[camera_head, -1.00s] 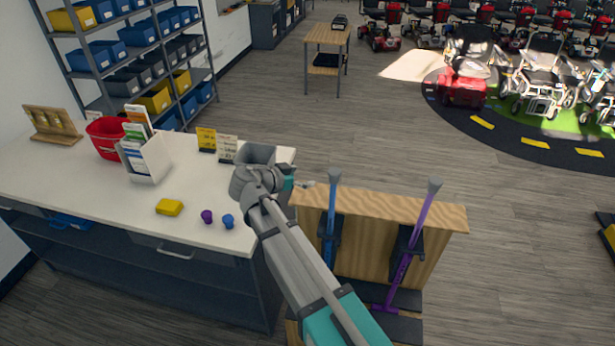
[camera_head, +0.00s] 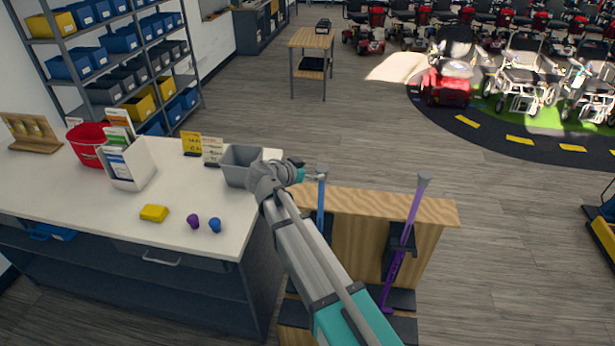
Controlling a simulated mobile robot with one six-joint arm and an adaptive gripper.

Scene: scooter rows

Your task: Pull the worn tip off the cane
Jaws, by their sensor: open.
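Two canes stand upside down in a wooden stand (camera_head: 430,210), a blue cane (camera_head: 321,204) on the left and a purple cane (camera_head: 408,235) on the right. Each has a grey tip at its top: the blue cane's tip (camera_head: 322,170) and the purple cane's tip (camera_head: 424,180). My gripper (camera_head: 308,177) is open, just left of the blue cane's tip, pointing at it. The fingers are small and partly hidden by the wrist, so I cannot tell whether they touch the tip. A purple tip (camera_head: 193,221) and a blue tip (camera_head: 215,225) sit on the white counter.
The counter (camera_head: 110,200) also holds a grey bin (camera_head: 240,165) close behind my wrist, a yellow block (camera_head: 153,213), a leaflet holder (camera_head: 132,165), small signs (camera_head: 212,152) and a red basket (camera_head: 87,143).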

